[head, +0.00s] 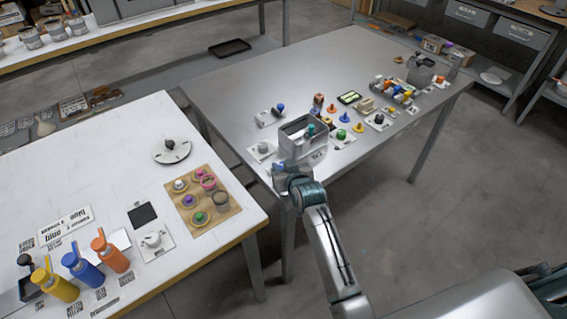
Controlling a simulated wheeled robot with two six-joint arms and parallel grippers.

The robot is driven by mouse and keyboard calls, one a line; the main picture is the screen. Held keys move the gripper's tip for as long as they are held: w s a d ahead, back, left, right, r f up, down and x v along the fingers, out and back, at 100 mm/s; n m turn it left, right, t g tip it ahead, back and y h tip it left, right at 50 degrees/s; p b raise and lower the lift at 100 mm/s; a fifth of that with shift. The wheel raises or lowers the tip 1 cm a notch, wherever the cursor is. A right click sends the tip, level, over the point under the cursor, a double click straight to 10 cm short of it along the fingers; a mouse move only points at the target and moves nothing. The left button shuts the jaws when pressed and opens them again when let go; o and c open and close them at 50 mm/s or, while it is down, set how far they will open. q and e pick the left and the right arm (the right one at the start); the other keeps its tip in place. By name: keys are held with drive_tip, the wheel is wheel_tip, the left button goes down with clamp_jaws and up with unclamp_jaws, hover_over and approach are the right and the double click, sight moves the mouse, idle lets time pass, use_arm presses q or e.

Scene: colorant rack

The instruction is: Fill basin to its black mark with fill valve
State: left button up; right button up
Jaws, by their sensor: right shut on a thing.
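A grey open-topped box, which looks like the basin (290,133), stands near the front edge of the metal table. A teal knob (311,129) shows at its right part; I cannot tell whether it is inside or behind. No liquid level or black mark can be made out. My right gripper (281,168) is at the near-left side of the basin, low at the table edge. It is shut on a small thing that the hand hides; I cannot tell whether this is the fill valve. My left gripper is not in view.
A plate with a grey knob (262,149) sits left of the basin, and a blue-knobbed fitting (280,107) behind it. A green knob (341,134) and several coloured pieces crowd the right. A white table (100,180) with bottles and pots stands at left.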

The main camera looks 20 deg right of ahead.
drive_tip(key=shift+m+h, duration=0.5)
drive_tip(key=shift+h, duration=0.1)
drive_tip(key=shift+a+h, duration=0.1)
drive_tip(key=shift+h, duration=0.2)
drive_tip(key=shift+f+m+h+b, duration=0.15)
drive_tip(key=shift+m+h+b, duration=0.25)
drive_tip(key=shift+m, duration=0.2)
drive_tip(key=shift+m+h, duration=0.3)
drive_tip(key=shift+h, duration=0.1)
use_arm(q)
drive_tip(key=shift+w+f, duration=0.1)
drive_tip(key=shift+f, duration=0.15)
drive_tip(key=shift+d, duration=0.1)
use_arm(e)
drive_tip(key=o, duration=1)
drive_tip(key=shift+c, duration=0.2)
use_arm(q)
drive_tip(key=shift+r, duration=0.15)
use_arm(e)
drive_tip(key=shift+r, duration=0.2)
